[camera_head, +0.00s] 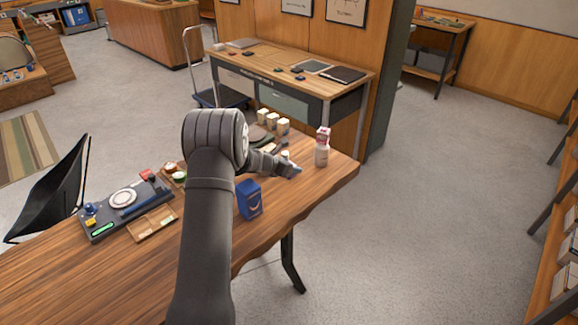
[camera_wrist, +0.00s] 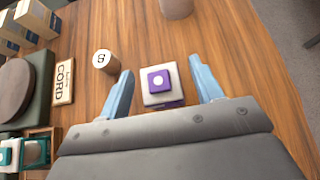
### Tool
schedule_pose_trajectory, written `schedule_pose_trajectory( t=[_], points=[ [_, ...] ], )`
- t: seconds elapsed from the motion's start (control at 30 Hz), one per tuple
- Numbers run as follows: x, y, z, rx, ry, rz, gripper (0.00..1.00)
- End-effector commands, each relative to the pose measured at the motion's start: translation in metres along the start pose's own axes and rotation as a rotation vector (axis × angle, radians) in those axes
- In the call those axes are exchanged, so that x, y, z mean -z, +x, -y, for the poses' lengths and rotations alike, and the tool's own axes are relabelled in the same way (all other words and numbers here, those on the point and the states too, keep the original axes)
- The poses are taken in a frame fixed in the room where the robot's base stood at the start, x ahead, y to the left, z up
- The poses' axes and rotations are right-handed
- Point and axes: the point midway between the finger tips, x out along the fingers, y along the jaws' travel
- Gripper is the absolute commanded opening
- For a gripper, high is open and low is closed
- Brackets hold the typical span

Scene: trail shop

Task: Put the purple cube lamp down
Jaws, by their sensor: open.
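The purple cube lamp (camera_wrist: 160,84) shows in the wrist view as a pale grey-white block with a purple square and white dot on top and a purple edge below. It appears to rest upright on the wooden table (camera_wrist: 215,50). My gripper (camera_wrist: 166,85) is open, with one blue fingertip on each side of the lamp and a visible gap on both sides. In the head view my gripper (camera_head: 291,169) is low over the right part of the table. I cannot make out the lamp there; my gripper and arm cover that spot.
A round piece marked S (camera_wrist: 106,62) stands close left of the left finger, near a CORD sign (camera_wrist: 64,82). Several cream boxes (camera_head: 272,120) stand behind.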

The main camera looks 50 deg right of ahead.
Motion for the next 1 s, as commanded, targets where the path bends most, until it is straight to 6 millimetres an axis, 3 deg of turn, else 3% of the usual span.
schedule_pose_trajectory(
  t=[0.23,0.7,1.0],
  points=[
    [-0.003,-0.010,-0.001,-0.001,-0.001,0.000,0.60],
    [-0.003,-0.098,0.000,-0.001,0.000,0.001,0.60],
    [-0.002,-0.121,0.000,0.000,-0.001,0.000,0.60]
  ],
)
